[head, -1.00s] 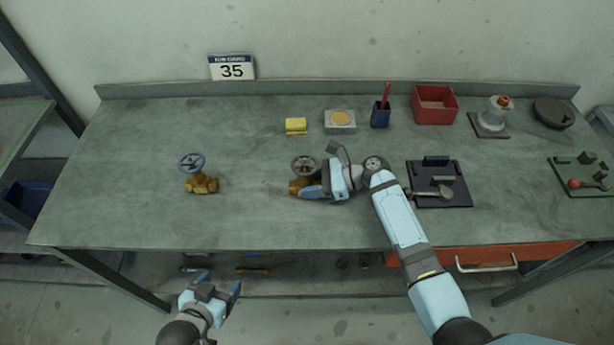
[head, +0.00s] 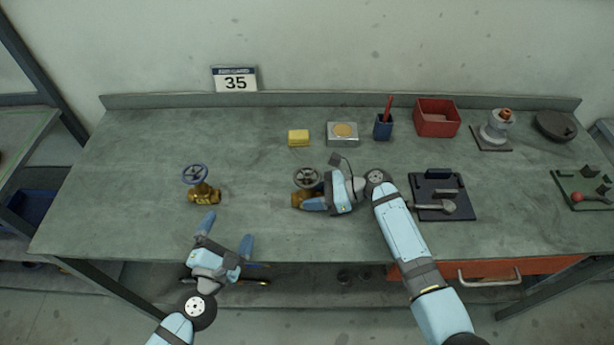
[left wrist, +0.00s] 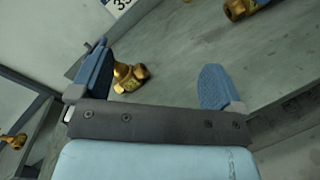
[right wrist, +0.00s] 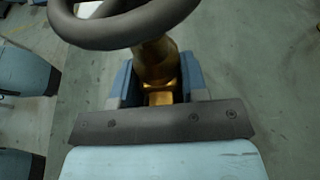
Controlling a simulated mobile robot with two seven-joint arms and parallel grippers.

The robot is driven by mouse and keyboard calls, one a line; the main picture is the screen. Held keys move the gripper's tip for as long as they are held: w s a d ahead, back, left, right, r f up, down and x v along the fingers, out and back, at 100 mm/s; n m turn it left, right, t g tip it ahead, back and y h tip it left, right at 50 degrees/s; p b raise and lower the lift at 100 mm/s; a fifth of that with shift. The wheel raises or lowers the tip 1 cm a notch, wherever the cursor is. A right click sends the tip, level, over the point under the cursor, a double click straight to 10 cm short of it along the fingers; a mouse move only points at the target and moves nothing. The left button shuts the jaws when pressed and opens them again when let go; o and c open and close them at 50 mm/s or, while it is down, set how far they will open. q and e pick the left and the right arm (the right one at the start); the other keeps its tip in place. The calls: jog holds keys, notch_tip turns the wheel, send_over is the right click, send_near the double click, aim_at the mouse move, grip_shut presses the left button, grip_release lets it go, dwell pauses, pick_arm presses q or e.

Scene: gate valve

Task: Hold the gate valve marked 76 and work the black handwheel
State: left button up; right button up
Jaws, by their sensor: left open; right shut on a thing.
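The gate valve with the dark handwheel (head: 307,178) has a brass body (head: 299,199) and stands upright on the bench. My right gripper (head: 312,203) is shut on its body; in the right wrist view the brass body (right wrist: 160,85) sits between the fingers below the dark wheel (right wrist: 125,25). No number 76 can be read on it. A second brass valve (head: 204,194) with a blue handwheel (head: 195,174) stands to the left. My left gripper (head: 226,233) is open and empty at the front edge of the bench, short of both valves.
A yellow block (head: 299,138), a grey box with a yellow disc (head: 342,133), a blue pen cup (head: 383,127) and a red bin (head: 437,118) stand behind. A dark fixture plate (head: 442,197) lies right of my right arm. A sign reading 35 (head: 235,80) stands at the back left.

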aim_at(313, 168)
pick_arm(q)
jog(key=w+d+r+n+g+h, duration=0.1)
jog(key=d+n+h, duration=0.15)
jog(key=d, duration=0.35)
jog(key=w+d+r+n+g+h, duration=0.1)
jog(key=w+d+n, duration=0.1)
jog(key=d+n, duration=0.3)
jog(key=shift+m, duration=0.45)
jog(key=x, duration=1.1)
jog(key=shift+d+r, duration=0.4)
jog(key=shift+d, duration=0.1)
jog(key=shift+c, duration=0.2)
jog(key=c, duration=0.9)
